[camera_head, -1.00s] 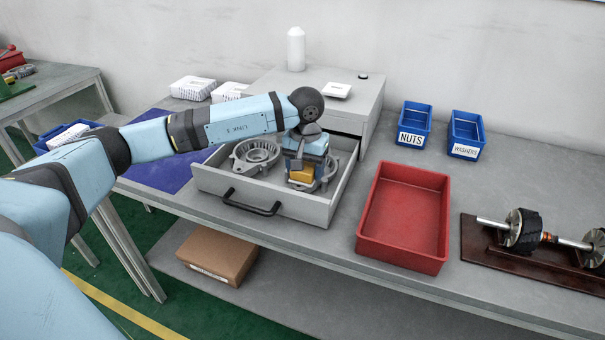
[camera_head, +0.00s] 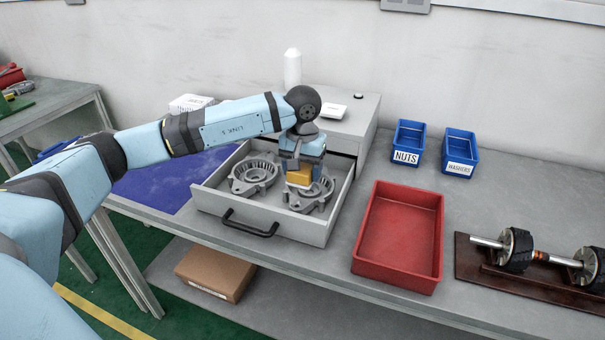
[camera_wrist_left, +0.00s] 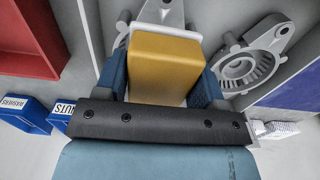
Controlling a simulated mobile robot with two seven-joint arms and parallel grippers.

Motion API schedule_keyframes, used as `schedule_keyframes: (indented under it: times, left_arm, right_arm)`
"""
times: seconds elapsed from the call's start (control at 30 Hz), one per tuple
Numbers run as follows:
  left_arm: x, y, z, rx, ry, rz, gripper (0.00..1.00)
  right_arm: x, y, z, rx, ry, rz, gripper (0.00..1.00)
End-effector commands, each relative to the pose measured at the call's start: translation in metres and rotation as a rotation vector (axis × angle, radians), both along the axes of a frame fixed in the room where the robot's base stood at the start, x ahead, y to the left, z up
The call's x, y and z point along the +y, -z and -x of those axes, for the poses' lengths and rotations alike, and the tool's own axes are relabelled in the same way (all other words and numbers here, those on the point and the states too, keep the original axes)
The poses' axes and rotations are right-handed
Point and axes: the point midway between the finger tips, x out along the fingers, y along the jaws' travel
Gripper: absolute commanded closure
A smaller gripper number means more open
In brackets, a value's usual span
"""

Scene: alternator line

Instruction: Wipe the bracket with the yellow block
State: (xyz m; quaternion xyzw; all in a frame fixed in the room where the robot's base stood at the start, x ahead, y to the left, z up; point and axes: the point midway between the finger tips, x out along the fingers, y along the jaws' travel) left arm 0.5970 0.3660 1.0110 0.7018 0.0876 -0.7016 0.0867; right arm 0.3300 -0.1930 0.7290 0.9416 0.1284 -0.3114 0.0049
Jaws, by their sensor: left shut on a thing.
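My left gripper (camera_head: 300,171) is shut on the yellow block (camera_head: 298,179) and points down over the open drawer. The block also shows large between the fingers in the left wrist view (camera_wrist_left: 165,68). Two grey metal brackets lie in the drawer. The right-hand bracket (camera_head: 314,197) is below the block, which hides part of it; the block looks to be a little above it. The left-hand bracket (camera_head: 254,173) lies clear beside it, and it shows to the right of the block in the left wrist view (camera_wrist_left: 250,66). My right gripper is out of view.
The grey drawer (camera_head: 270,229) has raised walls around the brackets. A red tray (camera_head: 400,272) stands to its right. Blue bins for nuts (camera_head: 405,158) and washers (camera_head: 460,168) are behind. A shaft assembly (camera_head: 540,256) lies at far right.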

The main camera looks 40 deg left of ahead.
Motion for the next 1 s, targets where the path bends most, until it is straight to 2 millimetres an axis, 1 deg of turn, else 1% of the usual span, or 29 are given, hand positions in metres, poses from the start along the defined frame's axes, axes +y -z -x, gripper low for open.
schedule_keyframes:
  times: [0.37, 0.6, 0.7, 1.0]
  left_arm:
    - [0.000, -0.005, 0.000, 0.000, 0.000, 0.000, 0.56]
    - [0.000, -0.026, 0.000, 0.000, 0.001, 0.002, 0.56]
    - [0.000, -0.032, 0.000, 0.000, 0.001, 0.001, 0.56]
    - [0.000, -0.031, 0.000, 0.000, 0.000, 0.001, 0.56]
  right_arm:
    - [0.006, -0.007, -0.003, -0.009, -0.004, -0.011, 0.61]
    - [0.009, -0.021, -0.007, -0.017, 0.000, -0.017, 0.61]
    - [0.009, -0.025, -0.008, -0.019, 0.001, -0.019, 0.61]
    - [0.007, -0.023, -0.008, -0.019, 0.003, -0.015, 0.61]
